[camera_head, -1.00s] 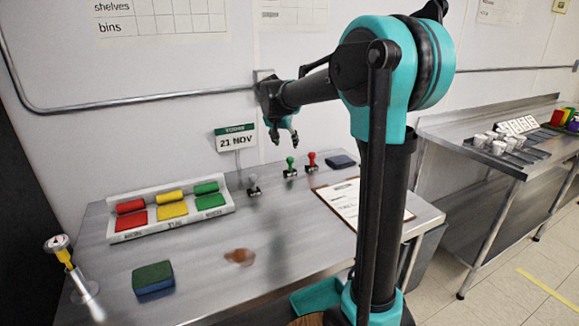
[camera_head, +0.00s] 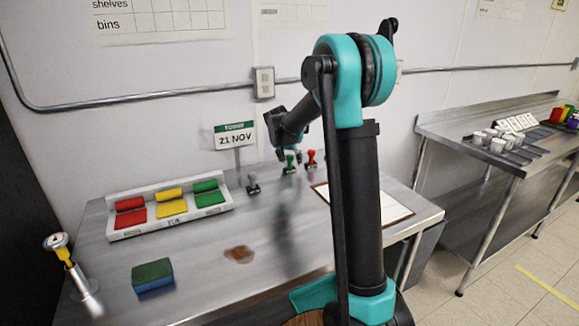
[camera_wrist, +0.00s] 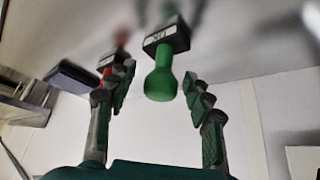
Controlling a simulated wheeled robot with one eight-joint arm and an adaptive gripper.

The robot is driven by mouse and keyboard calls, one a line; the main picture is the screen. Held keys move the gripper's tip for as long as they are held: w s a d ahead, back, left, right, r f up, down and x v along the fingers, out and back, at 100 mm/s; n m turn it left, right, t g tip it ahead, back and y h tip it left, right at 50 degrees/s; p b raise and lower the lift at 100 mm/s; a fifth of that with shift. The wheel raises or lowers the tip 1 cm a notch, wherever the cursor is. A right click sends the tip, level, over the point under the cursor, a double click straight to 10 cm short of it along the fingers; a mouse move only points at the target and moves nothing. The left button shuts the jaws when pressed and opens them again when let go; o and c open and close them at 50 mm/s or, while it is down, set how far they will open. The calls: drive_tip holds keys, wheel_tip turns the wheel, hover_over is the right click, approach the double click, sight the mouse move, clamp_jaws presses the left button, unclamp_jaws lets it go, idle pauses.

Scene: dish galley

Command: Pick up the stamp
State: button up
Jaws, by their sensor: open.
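A green stamp (camera_head: 290,164) stands on the steel table, with a red stamp (camera_head: 311,160) to its right and a grey stamp (camera_head: 253,184) to its left. My gripper (camera_head: 288,154) is at the top of the green stamp. In the wrist view my gripper (camera_wrist: 157,82) is open, with the green stamp's handle (camera_wrist: 162,86) between its fingers and a gap on each side. The stamp's dark base block (camera_wrist: 167,41) rests on the table. The red stamp (camera_wrist: 121,38) is partly hidden behind the left finger in that view.
A white rack (camera_head: 170,227) of coloured pads, a date sign (camera_head: 235,137), a sponge (camera_head: 153,277), a brown stain (camera_head: 239,254) and a clipboard (camera_head: 396,210) are on the table. A dark pad (camera_wrist: 72,76) lies near the stamps. A gauge stand (camera_head: 72,268) is at left.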

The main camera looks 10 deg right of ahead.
drive_tip(key=shift+x, duration=1)
clamp_jaws()
